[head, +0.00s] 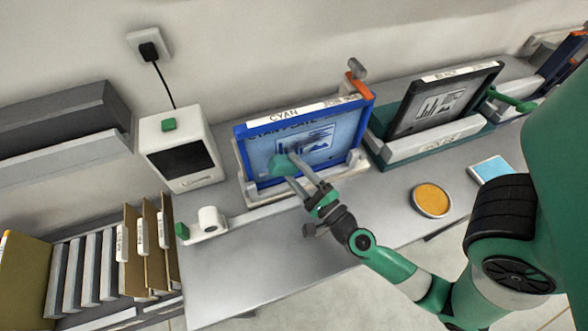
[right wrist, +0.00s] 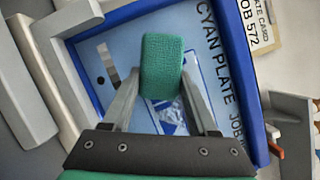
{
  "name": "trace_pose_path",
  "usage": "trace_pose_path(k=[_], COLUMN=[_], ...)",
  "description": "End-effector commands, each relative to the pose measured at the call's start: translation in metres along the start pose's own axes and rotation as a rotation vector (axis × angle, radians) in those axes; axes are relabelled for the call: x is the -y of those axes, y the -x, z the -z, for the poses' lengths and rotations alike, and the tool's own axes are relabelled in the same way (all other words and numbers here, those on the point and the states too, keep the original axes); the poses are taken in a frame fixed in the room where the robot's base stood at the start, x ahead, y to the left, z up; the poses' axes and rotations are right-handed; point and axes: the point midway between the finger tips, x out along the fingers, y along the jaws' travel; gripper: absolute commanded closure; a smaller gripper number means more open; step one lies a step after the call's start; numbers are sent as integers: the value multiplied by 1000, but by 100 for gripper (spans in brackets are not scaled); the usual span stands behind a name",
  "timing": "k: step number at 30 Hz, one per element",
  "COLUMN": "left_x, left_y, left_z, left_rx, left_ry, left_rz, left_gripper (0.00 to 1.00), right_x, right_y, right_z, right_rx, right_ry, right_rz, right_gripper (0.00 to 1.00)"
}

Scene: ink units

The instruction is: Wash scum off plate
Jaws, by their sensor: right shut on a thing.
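The cyan plate (head: 320,145) stands in a blue frame (head: 367,112) labelled CYAN, leaning back in a grey holder on the bench. It fills much of the right wrist view (right wrist: 110,78), with a printed picture and the words CYAN PLATE. My right gripper (head: 289,168) is shut on a green sponge (right wrist: 162,66), in front of the plate's lower left part. Whether the sponge touches the plate I cannot tell. The sponge and fingers hide part of the printed picture. A pale patch (right wrist: 170,112) shows between the fingers. My left gripper is not in view.
A black-framed plate (head: 440,105) stands in a holder to the right. A white box with a dark screen (head: 180,160) is at left, near a white roll (head: 210,219). An orange round tin (head: 432,199) and a blue pad (head: 492,170) lie at right.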

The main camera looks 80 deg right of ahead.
Motion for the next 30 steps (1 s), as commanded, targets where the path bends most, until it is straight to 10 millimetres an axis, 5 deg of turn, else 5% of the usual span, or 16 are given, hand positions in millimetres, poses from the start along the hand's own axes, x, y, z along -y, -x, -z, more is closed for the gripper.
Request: trace_pose_path(k=[30], left_x=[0], left_y=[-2], left_z=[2], left_rx=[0], left_ry=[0], left_rz=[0], left_gripper=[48], right_x=[0], right_y=[-16], right_z=[6], right_rx=[0], right_ry=[0], right_rz=[1], right_gripper=[86])
